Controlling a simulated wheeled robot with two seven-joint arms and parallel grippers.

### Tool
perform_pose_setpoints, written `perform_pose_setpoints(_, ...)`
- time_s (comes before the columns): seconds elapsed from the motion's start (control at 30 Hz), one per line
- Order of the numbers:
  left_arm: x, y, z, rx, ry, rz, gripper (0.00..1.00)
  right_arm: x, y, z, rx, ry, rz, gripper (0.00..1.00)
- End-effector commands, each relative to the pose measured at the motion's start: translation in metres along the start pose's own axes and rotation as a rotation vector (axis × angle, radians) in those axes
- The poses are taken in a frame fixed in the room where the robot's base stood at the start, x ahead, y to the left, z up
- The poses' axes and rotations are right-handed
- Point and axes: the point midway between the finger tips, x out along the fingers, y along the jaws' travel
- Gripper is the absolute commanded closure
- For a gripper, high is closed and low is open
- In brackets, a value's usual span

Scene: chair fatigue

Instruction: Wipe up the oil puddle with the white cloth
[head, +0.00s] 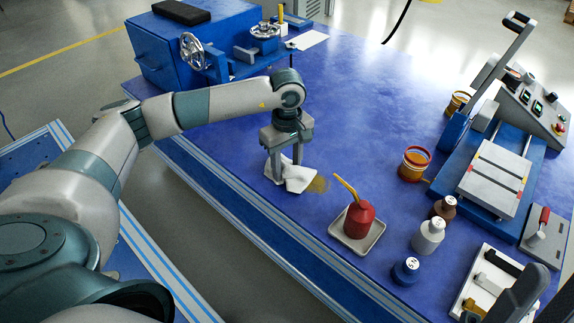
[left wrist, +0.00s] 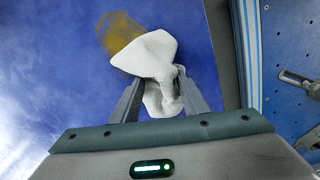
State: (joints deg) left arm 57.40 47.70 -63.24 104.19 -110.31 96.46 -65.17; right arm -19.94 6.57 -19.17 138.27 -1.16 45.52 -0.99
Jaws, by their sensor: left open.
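The white cloth (head: 297,180) lies crumpled on the blue table near its front edge. The brown-yellow oil puddle (head: 319,184) is just right of the cloth, which seems to cover its near edge. In the left wrist view the puddle (left wrist: 120,36) shows beyond the cloth (left wrist: 150,55). My left gripper (head: 284,160) points down over the cloth. Its fingers are apart, with cloth between and in front of them in the left wrist view (left wrist: 158,82). Dark grey parts at the lower right of the head view look like my right gripper (head: 530,298), cut off by the frame.
A red oil can (head: 359,219) stands on a tray (head: 345,240) right of the puddle. A blue machine (head: 160,50) stands at the back left. The middle of the table is clear.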

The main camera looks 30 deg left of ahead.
Motion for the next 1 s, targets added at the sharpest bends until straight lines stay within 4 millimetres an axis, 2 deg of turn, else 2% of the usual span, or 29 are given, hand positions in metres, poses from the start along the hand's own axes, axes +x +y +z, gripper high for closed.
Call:
perform_pose_setpoints(0.03,0.001,0.0,0.0,0.0,0.0,-0.001,0.67,0.0,0.0,0.0,0.0,0.0,0.0,0.69)
perform_pose_setpoints(0.3,0.001,0.0,0.0,0.0,0.0,-0.002,1.0,0.0,0.0,0.0,0.0,0.0,0.0,0.69)
perform_pose_setpoints(0.67,-0.003,-0.001,0.0,0.001,0.0,-0.003,1.0,0.0,-0.001,0.001,0.001,-0.009,0.001,0.69)
perform_pose_setpoints(1.0,-0.007,-0.001,0.002,0.008,-0.001,-0.002,1.0,0.0,-0.009,0.017,0.025,-0.155,0.01,0.69)
